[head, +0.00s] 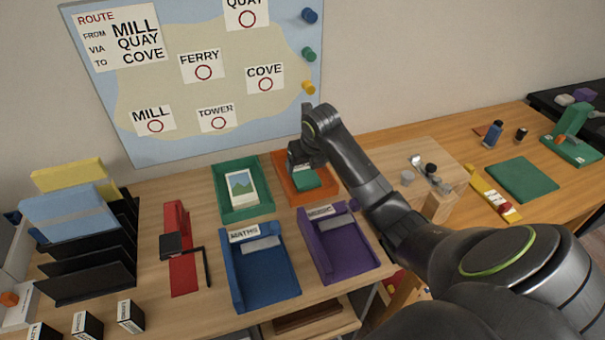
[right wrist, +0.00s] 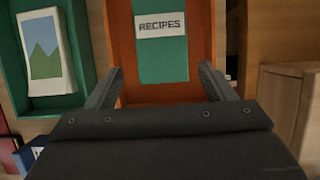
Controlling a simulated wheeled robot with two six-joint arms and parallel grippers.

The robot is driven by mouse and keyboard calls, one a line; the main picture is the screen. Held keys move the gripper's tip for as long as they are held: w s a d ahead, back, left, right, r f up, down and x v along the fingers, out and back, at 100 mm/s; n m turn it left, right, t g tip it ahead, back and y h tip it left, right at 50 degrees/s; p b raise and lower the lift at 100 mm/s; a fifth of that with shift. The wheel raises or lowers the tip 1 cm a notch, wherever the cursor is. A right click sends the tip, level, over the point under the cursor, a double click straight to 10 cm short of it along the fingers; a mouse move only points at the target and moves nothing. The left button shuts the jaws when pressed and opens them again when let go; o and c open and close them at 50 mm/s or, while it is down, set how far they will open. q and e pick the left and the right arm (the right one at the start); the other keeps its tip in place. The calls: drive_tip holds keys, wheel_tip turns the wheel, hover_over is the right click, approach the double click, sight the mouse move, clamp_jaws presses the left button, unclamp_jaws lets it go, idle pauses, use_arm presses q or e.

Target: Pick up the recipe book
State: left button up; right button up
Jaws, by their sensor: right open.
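The recipe book (head: 307,179) is a green book lying in an orange tray (head: 323,193) at the back of the desk. In the right wrist view the book (right wrist: 162,62) shows a white label reading RECIPES, and the orange tray (right wrist: 203,30) surrounds it. My right gripper (head: 300,166) is over the orange tray, partly hiding the book in the head view. In the right wrist view its two fingers (right wrist: 160,85) are apart, one on each side of the book's near part, with nothing held between them. My left gripper is not in view.
A green tray (head: 226,214) with a picture card (head: 241,188) stands left of the orange tray. Blue (head: 265,291) and purple (head: 345,262) trays sit in front. A wooden box (head: 438,207) stands to the right. A map board (head: 200,75) is on the wall behind.

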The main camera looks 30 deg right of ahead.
sight(305, 176)
drive_tip(key=shift+s+x, duration=0.1)
drive_tip(key=shift+x, duration=1.35)
drive_tip(key=shift+s+x, duration=0.15)
drive_tip(key=shift+x, duration=1.25)
drive_tip(key=shift+d, duration=0.1)
drive_tip(key=shift+c, duration=0.5)
drive_tip(key=c, duration=0.7)
